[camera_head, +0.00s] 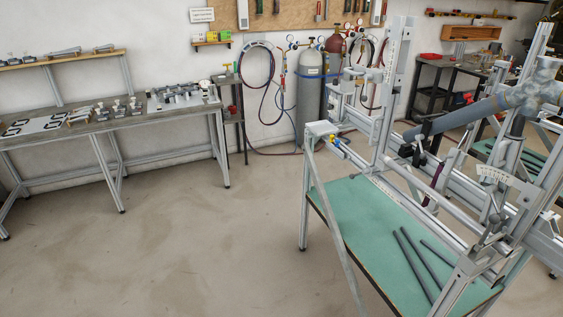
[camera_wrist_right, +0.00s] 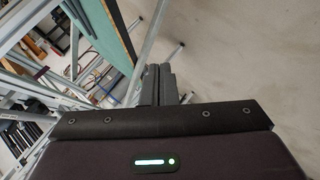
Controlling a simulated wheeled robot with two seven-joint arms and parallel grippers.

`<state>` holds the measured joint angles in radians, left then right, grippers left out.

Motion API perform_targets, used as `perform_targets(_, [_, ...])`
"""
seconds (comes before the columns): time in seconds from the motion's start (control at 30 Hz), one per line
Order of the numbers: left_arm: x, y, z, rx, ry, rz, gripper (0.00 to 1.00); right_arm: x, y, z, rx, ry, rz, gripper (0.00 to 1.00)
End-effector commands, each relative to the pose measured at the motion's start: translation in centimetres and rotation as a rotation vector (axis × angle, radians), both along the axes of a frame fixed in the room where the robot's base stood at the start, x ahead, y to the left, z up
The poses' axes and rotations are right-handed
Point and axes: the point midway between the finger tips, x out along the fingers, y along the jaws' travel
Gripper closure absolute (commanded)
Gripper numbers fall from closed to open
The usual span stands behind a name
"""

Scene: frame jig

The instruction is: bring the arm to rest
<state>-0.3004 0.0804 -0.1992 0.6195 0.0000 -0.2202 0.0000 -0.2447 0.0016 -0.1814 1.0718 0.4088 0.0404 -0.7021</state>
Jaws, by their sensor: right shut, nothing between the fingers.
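My right gripper (camera_wrist_right: 158,84) shows in the right wrist view, its two dark fingers together with nothing between them. It is over bare floor beside the frame jig stand, whose metal bars fill the left of that view. Neither gripper shows in the head view. The frame jig (camera_head: 398,95) stands at the right of the head view, with a thick grey-blue tube (camera_head: 455,118) across it.
The jig's green lower shelf (camera_head: 350,212) holds several dark rods (camera_head: 415,262). A workbench (camera_head: 165,118) with metal parts stands at the left wall. A gas cylinder (camera_head: 309,95) and hoses stand at the back. The floor (camera_head: 190,245) at left and centre is clear.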

Motion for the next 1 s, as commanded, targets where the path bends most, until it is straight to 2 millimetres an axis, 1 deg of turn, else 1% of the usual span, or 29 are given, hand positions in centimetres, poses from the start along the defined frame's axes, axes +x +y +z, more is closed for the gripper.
perform_targets(0.03, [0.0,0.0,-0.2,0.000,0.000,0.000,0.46,-2.9,0.3,-3.2,0.069,0.080,-0.015,1.00])
perform_targets(0.07, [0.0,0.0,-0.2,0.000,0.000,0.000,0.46,-4.6,0.5,-4.8,0.111,0.123,-0.029,1.00])
perform_targets(0.1, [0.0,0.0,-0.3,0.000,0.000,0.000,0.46,-6.9,0.8,-6.7,0.166,0.183,-0.052,1.00])
perform_targets(0.17, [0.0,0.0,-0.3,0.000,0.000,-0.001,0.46,-10.7,1.0,-9.5,0.241,0.275,-0.094,1.00])
perform_targets(0.2, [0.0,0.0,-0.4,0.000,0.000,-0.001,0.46,-13.2,1.1,-11.0,0.288,0.336,-0.127,1.00])
perform_targets(0.27, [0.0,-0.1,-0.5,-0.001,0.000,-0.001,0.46,-17.0,1.3,-13.0,0.348,0.423,-0.181,1.00])
perform_targets(0.3, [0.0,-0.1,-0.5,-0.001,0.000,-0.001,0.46,-19.3,1.3,-14.1,0.381,0.477,-0.217,1.00])
perform_targets(0.4, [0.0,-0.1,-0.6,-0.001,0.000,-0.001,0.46,-24.5,1.3,-15.9,0.442,0.589,-0.301,1.00])
perform_targets(0.5, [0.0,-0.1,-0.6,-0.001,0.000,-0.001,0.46,-27.9,1.3,-16.7,0.480,0.664,-0.365,1.00])
perform_targets(0.6, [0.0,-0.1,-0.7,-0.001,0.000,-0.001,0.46,-29.7,1.3,-17.1,0.497,0.701,-0.400,1.00])
perform_targets(0.63, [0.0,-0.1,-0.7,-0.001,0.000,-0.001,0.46,-29.9,1.3,-17.1,0.500,0.707,-0.406,1.00])
perform_targets(1.0, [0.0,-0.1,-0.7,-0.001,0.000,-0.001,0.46,-30.0,1.3,-17.1,0.500,0.708,-0.407,1.00])
